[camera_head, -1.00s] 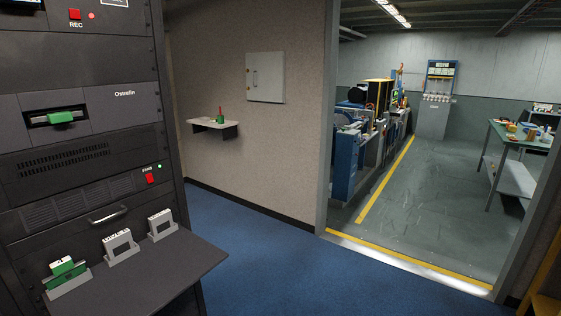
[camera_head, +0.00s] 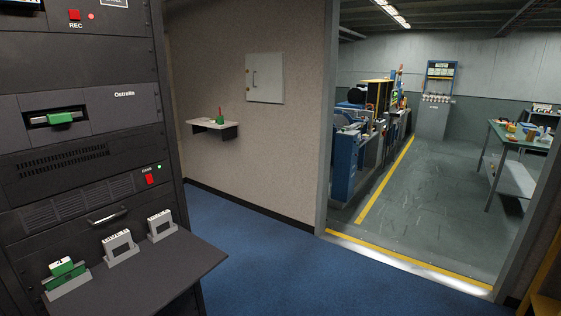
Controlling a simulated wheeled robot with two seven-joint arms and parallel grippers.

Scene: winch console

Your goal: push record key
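The red record key (camera_head: 75,15) sits high on the dark rack at the left, with the label REC below it. A small red light (camera_head: 91,16) shows just right of the key. The rack (camera_head: 130,120) fills the left side of the view. A second red switch (camera_head: 149,179) sits lower on the rack with a green light above it. Neither of my grippers is in view.
A green-handled cartridge (camera_head: 61,118) sits in the rack's slot. A shelf (camera_head: 150,275) juts out below, with several small holders on it. Blue carpet (camera_head: 260,250) is clear to the right. A doorway with a yellow-edged sill (camera_head: 410,262) opens onto a machine room.

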